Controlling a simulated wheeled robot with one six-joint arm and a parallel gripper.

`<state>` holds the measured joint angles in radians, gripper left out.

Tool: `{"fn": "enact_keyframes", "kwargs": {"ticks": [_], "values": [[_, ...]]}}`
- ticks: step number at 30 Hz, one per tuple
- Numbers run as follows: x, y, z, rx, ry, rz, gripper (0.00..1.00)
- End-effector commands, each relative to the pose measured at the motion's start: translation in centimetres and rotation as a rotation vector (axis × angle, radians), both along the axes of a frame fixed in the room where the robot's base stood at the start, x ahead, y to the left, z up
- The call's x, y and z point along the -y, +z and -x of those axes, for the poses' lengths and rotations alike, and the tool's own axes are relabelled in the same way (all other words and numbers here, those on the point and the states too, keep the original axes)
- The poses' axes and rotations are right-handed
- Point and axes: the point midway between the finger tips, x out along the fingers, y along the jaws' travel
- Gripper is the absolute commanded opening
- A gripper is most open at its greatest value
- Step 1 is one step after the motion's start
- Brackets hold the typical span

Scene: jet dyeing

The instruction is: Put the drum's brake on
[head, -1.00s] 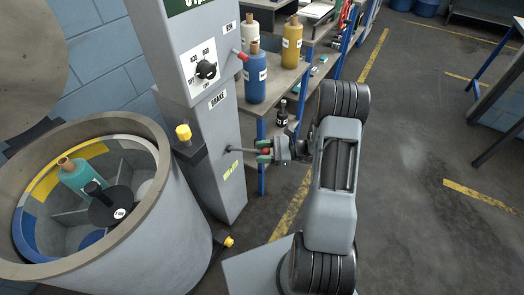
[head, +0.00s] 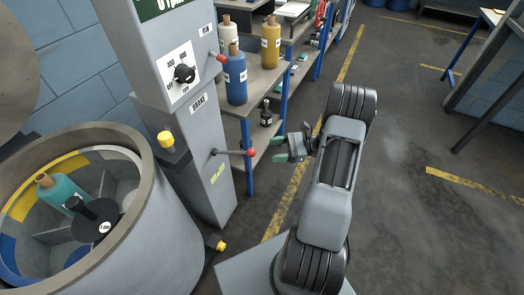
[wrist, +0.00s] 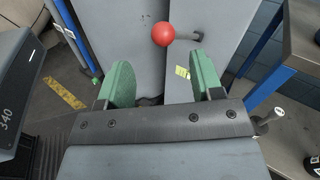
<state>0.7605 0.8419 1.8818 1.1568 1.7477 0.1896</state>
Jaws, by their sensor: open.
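The brake lever is a thin rod with a red ball knob (head: 250,152), sticking out to the right from the grey column (head: 212,175) below the BRAKE label (head: 199,103). It looks about level in the head view. In the wrist view the red knob (wrist: 163,34) shows beyond the fingertips, between their lines. My gripper (head: 279,149) is open and empty, just right of the knob and apart from it. Its green fingers also show in the wrist view (wrist: 163,82). The drum (head: 120,215) stands open at left, with a teal bottle (head: 62,192) and a black-handled part inside.
A second red-tipped lever labelled RUN (head: 221,58) and a black rotary knob (head: 184,73) sit higher on the column. A shelf table (head: 262,82) with blue and yellow bottles stands behind. The floor at right is clear.

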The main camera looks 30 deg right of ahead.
Motion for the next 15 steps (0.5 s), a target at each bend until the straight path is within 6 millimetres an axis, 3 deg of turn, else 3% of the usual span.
{"fn": "enact_keyframes", "kwargs": {"ticks": [6, 15], "values": [[2.5, 0.0, 0.8, 0.000, -0.002, 0.000, 0.60], [3.3, 0.0, 1.1, -0.001, 0.001, 0.000, 0.60]]}}
